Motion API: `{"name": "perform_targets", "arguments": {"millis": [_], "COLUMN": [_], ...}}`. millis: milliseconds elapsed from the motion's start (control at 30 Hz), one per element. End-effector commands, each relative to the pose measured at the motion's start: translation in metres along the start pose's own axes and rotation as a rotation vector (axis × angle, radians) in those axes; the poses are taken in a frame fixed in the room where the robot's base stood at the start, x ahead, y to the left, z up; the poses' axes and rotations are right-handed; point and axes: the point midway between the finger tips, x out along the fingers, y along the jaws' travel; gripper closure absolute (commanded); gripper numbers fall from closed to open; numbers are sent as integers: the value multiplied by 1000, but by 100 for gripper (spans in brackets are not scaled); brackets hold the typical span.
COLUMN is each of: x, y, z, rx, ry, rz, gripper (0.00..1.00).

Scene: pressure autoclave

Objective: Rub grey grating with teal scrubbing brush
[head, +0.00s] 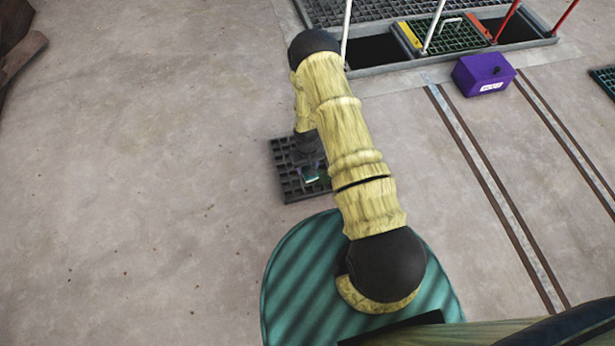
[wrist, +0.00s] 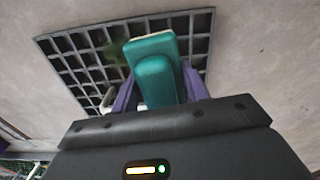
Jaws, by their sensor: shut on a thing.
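The grey grating (head: 287,187) lies flat on the concrete floor, partly hidden behind my arm in the head view. It also shows in the wrist view (wrist: 80,58), with a dark greenish smudge over some of its cells. The teal scrubbing brush (wrist: 155,75) is held between the purple fingers of my gripper (wrist: 157,98), over the grating. In the head view my gripper (head: 309,168) is small and dark above the grating. I cannot tell whether the bristles touch the bars.
A purple box (head: 483,74) stands on the floor at upper right. Behind it is a framed floor opening with a green grating panel (head: 443,36) and red and white posts. Another dark grating (head: 606,78) lies at the right edge.

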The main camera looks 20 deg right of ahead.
Motion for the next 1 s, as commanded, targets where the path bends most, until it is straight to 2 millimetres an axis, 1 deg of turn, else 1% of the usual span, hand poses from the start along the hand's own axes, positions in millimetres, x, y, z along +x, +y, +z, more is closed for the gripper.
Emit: {"name": "perform_targets", "arguments": {"millis": [33,100,567,667,1000], "x": [15,20,22,28,59], "y": [0,0,0,0,0], "z": [0,0,0,1,0], "rx": [-2,-3,-4,-4,-4], "ry": [1,1,1,0,1], "rz": [0,0,0,0,0], "gripper": [80,80,80,80,80]}}
